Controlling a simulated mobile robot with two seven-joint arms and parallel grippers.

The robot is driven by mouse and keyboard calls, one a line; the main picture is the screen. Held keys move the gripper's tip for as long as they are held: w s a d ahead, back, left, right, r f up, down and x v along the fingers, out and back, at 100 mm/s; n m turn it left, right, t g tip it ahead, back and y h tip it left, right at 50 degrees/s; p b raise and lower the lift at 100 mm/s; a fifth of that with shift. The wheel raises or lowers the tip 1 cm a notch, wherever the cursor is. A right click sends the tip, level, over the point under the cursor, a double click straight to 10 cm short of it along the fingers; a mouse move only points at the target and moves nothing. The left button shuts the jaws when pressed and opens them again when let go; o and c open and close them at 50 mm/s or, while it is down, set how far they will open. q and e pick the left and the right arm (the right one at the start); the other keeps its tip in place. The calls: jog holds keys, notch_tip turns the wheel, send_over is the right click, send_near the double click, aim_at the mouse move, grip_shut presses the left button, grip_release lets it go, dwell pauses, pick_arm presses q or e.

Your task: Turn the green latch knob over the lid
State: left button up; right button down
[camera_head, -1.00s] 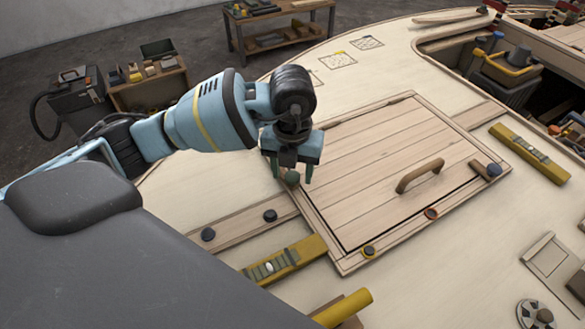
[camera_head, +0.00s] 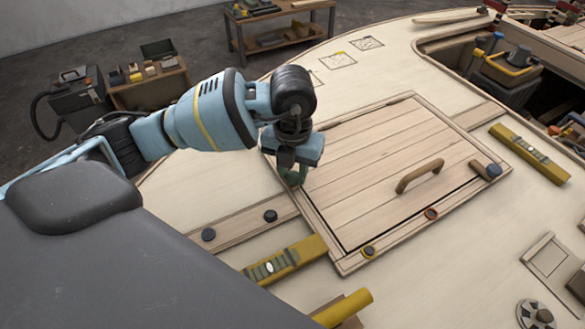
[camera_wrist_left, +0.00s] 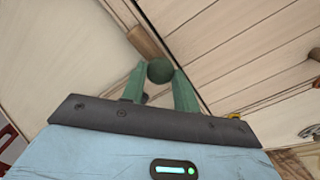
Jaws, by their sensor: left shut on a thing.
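My left gripper (camera_head: 295,178) reaches down at the left edge of the wooden lid (camera_head: 400,150), which has a curved handle. In the left wrist view its green fingers (camera_wrist_left: 160,82) are shut on the round green latch knob (camera_wrist_left: 160,70), one finger at each side. The knob sits beside the lid's edge. In the head view the fingers mostly hide the knob, so its turn angle cannot be told. My right gripper is not in view.
Yellow levels (camera_head: 530,153) lie on the deck, and an open hatch is at upper right.

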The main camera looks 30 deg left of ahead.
pick_arm(q)
jog(key=m, duration=0.9)
jog(key=shift+m+b, duration=0.3)
jog(key=shift+m, duration=0.1)
jog(key=m+b, duration=0.1)
jog(key=m, duration=0.2)
jog(key=shift+m, duration=0.4)
jog(key=m, duration=0.3)
jog(key=shift+b, duration=0.35)
jog(key=shift+m+b, duration=0.3)
jog(key=shift+m, duration=0.6)
jog(key=o, duration=0.9)
jog(key=shift+o, duration=0.4)
